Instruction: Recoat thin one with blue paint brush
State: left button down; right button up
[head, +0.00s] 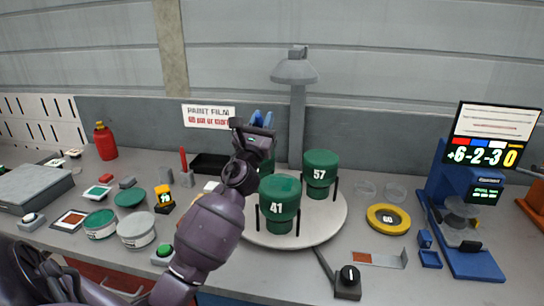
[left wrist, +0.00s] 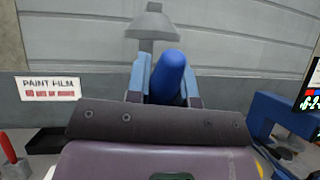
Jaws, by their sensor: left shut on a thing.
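My left gripper (head: 262,119) is raised over the back of the turntable (head: 325,222) in the head view. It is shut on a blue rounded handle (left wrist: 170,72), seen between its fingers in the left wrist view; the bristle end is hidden. A green cylinder marked 41 (head: 279,200) stands at the front of the turntable. A green cylinder marked 57 (head: 320,172) stands behind it to the right. Another green cylinder (head: 266,167) is mostly hidden behind my left gripper, and its number is not visible. My right gripper is not in view.
A red handle (head: 184,160) stands upright left of the turntable, near a black tray (head: 208,161). Open and closed paint tins (head: 137,231) sit at the left. A yellow ring marked 60 (head: 388,218) and a blue instrument (head: 452,235) are at the right.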

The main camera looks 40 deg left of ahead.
aim_at(260, 123)
pick_arm(q)
jog(key=shift+r, duration=0.15)
jog(key=s+r+p, duration=0.1)
jog(key=p, duration=0.1)
jog(key=s+d+r+p, duration=0.1)
jog(key=r+p, duration=0.1)
jog(key=shift+s+d+r, duration=0.1)
jog(key=shift+s+d, duration=0.1)
jog(key=shift+s, duration=0.2)
jog(key=shift+s+d+r+p, duration=0.2)
jog(key=shift+s+d+p, duration=0.05)
jog(key=shift+s+p, duration=0.1)
jog(key=shift+f+g, duration=0.4)
jog(key=shift+f, duration=0.15)
notch_tip(260, 123, down, 3)
jog(key=shift+r+b, duration=0.2)
jog(key=shift+b, duration=0.9)
jog(key=shift+f+b, duration=0.65)
jog(key=shift+f, duration=0.1)
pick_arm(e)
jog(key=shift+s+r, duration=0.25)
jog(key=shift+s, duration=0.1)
pick_arm(q)
jog(key=shift+r, duration=0.1)
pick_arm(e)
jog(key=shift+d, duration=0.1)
